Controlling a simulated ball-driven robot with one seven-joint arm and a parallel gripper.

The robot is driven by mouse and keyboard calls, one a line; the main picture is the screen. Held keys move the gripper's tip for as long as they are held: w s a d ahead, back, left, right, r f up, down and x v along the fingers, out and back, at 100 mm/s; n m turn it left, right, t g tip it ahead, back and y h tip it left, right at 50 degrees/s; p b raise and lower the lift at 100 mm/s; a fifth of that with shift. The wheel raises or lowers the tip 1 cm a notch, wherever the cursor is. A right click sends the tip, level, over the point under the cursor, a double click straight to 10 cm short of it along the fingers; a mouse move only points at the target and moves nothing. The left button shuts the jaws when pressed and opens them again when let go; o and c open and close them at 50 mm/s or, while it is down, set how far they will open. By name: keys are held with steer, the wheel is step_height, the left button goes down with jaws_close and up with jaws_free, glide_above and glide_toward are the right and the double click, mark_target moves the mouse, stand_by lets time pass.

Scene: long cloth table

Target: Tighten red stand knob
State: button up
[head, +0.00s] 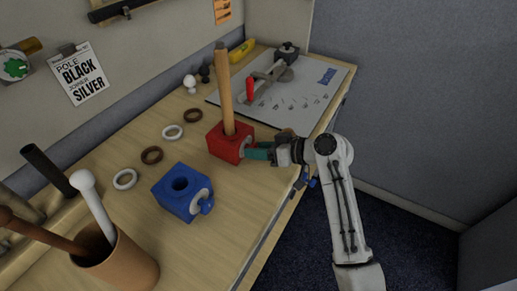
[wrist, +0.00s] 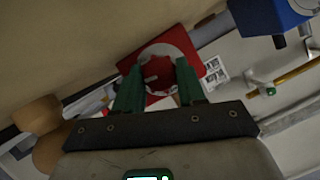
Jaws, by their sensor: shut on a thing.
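The red stand (head: 228,146) is a block on the wooden table, with a light wooden pole (head: 224,88) upright in its top. My gripper (head: 257,153) reaches in from the right, its teal fingers at the stand's right side. In the wrist view, the stand's red face (wrist: 190,50) carries a pale round collar with the red knob (wrist: 157,76) at its centre. The green fingers of my gripper (wrist: 158,80) lie on either side of the knob and are shut on it. In the head view, my fingers hide the knob.
A blue stand (head: 175,195) with a blue knob (head: 206,206) is nearer me. White and brown rings (head: 151,155) lie left of the red stand. A white board (head: 322,92) with a clamp-like tool lies behind.

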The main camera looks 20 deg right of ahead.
stand_by(0.3)
steer(key=o, duration=0.8)
steer(key=b+v, duration=0.1)
steer(key=v, duration=0.9)
steer(key=shift+s+d+r, duration=0.1)
steer(key=shift+s+d, duration=0.15)
steer(key=shift+s, duration=0.05)
